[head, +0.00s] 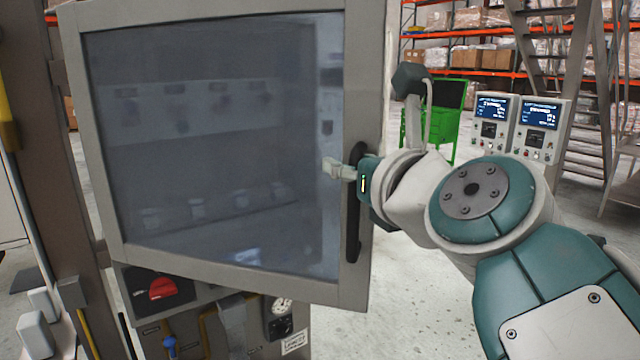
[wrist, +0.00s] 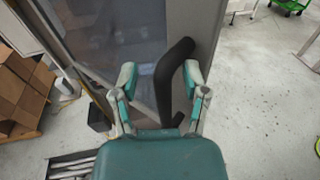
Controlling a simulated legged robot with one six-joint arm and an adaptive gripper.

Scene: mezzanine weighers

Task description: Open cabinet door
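The cabinet door (head: 355,60) has a grey frame around a dark glass pane (head: 210,140). It stands ajar, its right edge swung out from the cabinet body (head: 210,325); the hinge side is at the left. A black vertical bar handle (head: 352,235) is on its right frame. In the wrist view, the handle (wrist: 172,75) passes between the two spread fingers of my gripper (wrist: 160,78). It lies nearer the right finger, with a gap to the left one. Contact with the right finger is unclear.
Below the door are a red rotary switch (head: 162,288), a gauge (head: 281,306) and pipes. Two units with blue screens (head: 491,108) stand at the right, with a green cart (head: 440,125) and metal stairs (head: 545,45) behind. Open concrete floor lies right of the door.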

